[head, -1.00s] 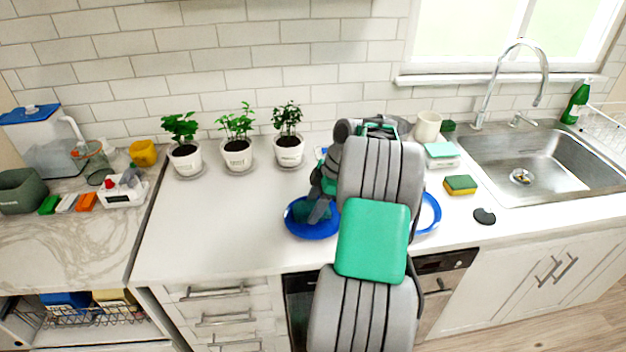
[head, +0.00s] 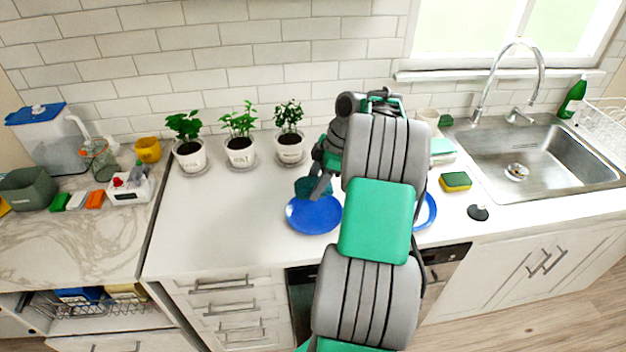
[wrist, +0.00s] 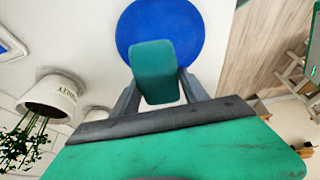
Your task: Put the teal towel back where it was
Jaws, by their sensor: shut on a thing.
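The teal towel (head: 306,187) is a folded, dark teal block held in my gripper (head: 320,186). In the wrist view the towel (wrist: 153,68) sits between the two fingers of my gripper (wrist: 158,88), which is shut on it. A blue plate (head: 313,216) lies on the white counter just below the towel in the head view. In the wrist view the plate (wrist: 185,25) shows behind the towel, which overlaps its edge. The towel looks raised off the plate; the exact gap is hard to tell.
Three potted plants (head: 240,152) stand along the back wall, left of my gripper. A second blue plate (head: 428,212) is partly hidden by my arm. A light teal stack (head: 442,148), a yellow-green sponge (head: 455,182) and the sink (head: 540,165) are to the right.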

